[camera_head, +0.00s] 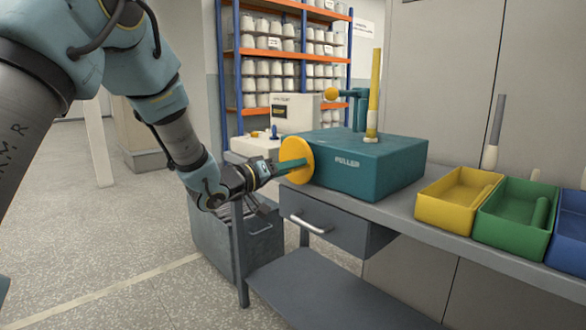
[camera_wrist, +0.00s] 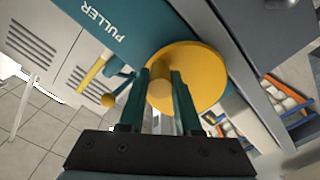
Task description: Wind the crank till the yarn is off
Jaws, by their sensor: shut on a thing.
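The teal puller box (camera_head: 372,165), marked PULLER, sits on the grey bench. A round yellow crank disc (camera_head: 297,158) is on its left side; the disc also shows in the wrist view (camera_wrist: 208,75). My gripper (camera_head: 275,168) is at the disc, its fingers shut on the yellow crank handle (camera_wrist: 160,88), which lies between the two teal fingers in the wrist view. A tall yellow bobbin (camera_head: 375,75) stands upright on top of the box. I cannot make out any yarn on it. A teal arm with an orange ball (camera_head: 331,94) is beside it.
Yellow (camera_head: 440,208), green (camera_head: 492,232) and blue (camera_head: 568,252) trays stand to the right on the bench. A grey spindle (camera_head: 496,125) rises behind them. A drawer (camera_head: 325,220) hangs under the bench. Shelves of cones (camera_head: 282,52) stand behind; floor is clear at left.

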